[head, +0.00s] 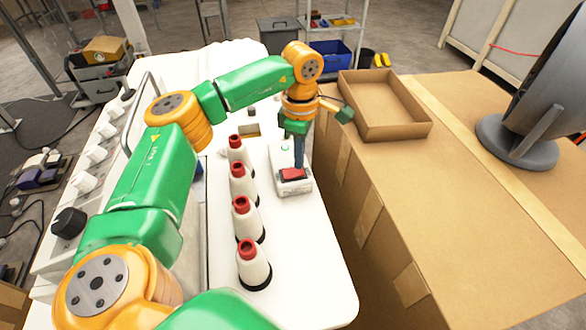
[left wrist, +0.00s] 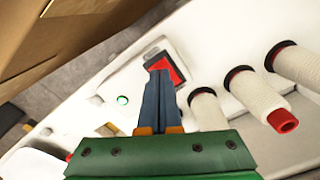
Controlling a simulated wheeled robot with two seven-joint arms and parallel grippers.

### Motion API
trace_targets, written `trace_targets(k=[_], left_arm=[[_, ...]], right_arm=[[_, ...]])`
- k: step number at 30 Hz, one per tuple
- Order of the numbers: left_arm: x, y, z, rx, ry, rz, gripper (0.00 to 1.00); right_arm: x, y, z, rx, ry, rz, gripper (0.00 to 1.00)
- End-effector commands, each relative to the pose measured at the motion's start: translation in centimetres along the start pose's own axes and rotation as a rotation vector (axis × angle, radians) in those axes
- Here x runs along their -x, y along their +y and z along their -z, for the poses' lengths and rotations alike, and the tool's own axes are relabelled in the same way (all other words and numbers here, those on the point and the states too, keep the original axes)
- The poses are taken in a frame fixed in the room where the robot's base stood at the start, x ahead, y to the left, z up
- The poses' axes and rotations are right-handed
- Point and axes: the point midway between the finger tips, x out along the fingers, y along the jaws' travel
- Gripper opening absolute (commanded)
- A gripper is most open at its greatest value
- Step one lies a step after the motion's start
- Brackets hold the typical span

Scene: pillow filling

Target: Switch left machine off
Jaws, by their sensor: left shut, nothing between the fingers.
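The left machine (head: 330,290) is a white table-like body with a row of white cones with red tops on it. A white switch box (head: 282,160) on it carries a red rocker switch (head: 292,175) and a small green light (head: 284,147). In the left wrist view the red switch (left wrist: 168,68) sits just beyond my fingertips, and the green light (left wrist: 122,100) is lit beside it. My left gripper (head: 299,166) is shut and empty, pointing down at the red switch. Whether the tips touch it I cannot tell. My right gripper is not in view.
White cones (head: 254,265) with red tops stand close to the left of the switch box. A cardboard-coloured table (head: 470,200) with an open cardboard tray (head: 425,128) and a grey fan-like device (head: 520,140) is to the right. A black knob (head: 69,221) is at left.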

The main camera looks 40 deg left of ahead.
Motion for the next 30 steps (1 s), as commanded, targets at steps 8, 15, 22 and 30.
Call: trace_targets(k=[8, 15, 22, 30], left_arm=[[-0.5, 0.0, 0.0, 0.000, 0.000, 0.000, 0.00], [-0.9, 0.0, 0.0, 0.000, 0.000, 0.000, 0.00], [-1.2, 0.0, 0.0, 0.000, 0.000, 0.000, 0.00], [-1.6, 0.0, 0.0, 0.000, 0.000, 0.000, 0.00]], right_arm=[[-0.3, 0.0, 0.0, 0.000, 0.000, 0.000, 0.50], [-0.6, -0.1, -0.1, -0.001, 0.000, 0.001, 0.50], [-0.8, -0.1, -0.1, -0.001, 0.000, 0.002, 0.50], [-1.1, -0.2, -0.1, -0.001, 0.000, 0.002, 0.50]])
